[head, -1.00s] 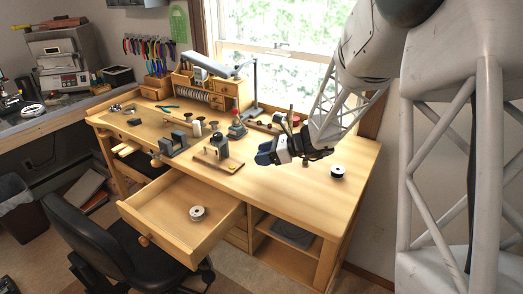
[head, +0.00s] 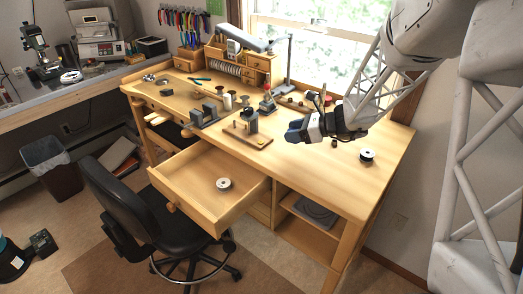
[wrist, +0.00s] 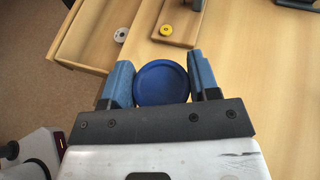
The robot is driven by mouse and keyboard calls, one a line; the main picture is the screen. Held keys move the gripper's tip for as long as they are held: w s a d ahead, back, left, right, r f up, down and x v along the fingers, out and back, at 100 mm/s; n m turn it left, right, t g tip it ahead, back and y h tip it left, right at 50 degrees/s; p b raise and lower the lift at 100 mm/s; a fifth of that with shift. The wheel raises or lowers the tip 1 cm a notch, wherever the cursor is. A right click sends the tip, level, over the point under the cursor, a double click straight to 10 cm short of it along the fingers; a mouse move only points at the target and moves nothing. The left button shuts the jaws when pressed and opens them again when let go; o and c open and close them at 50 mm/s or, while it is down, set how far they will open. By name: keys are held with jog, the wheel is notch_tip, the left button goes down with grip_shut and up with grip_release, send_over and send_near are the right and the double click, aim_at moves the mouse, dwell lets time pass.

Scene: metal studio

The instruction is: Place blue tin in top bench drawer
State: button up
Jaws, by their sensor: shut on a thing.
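The blue tin (wrist: 162,83) is round and dark blue in the wrist view, seen end-on. My gripper (wrist: 161,86) is shut on it, with one light-blue finger on each side. In the head view my gripper (head: 296,131) is over the bench top, right of the wooden block with a dark tool; the tin is hard to tell from the blue fingers there. The top bench drawer (head: 190,205) is pulled out at the front of the bench, below and left of my gripper. A white spool (head: 223,184) lies in it.
The wooden block with a dark tool (head: 248,130) stands close to the left of my gripper. A dark spool (head: 367,155) sits on the bench to the right. A black chair (head: 130,200) stands before the drawer. The right front of the bench top (head: 320,170) is clear.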

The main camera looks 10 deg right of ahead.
notch_tip(320, 180, up, 4)
jog(key=shift+r, duration=0.25)
jog(key=s+a+f+n+g, duration=0.5)
jog(key=s+a+n+g, duration=0.3)
jog(key=s+a+g, duration=0.15)
jog(key=s+f+n+g+h, duration=0.3)
jog(key=s+n+g+h, duration=0.5)
jog(key=s+n+h, duration=0.95)
jog(key=w+a+r+n+t+h, duration=0.2)
jog(key=r+n+t+h, duration=0.15)
jog(key=n+t, duration=0.7)
jog(key=w+a+r+n+t+h, duration=0.25)
jog(key=r+n+t, duration=0.25)
jog(key=n+t, duration=0.5)
notch_tip(320, 180, down, 13)
jog(key=d+n, duration=0.1)
jog(key=shift+g, duration=0.3)
